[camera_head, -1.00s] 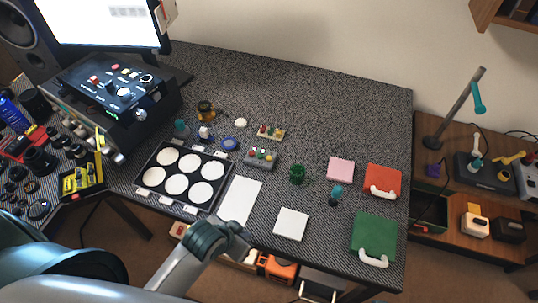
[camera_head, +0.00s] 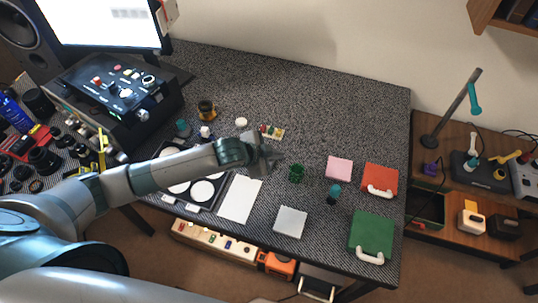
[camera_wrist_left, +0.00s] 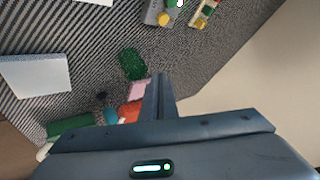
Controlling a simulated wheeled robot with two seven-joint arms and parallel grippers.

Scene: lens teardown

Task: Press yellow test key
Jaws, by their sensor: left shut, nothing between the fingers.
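The grey key box shows at the top edge of the left wrist view, partly cut off. In the left wrist view the fingers (camera_wrist_left: 160,95) are shut and empty. They appear apart from the yellow key. My right gripper is in neither view.
A pink block (camera_head: 339,168), a red case (camera_head: 380,179) and a green case (camera_head: 371,236) are farther right. White pads (camera_head: 240,198) lie in front.

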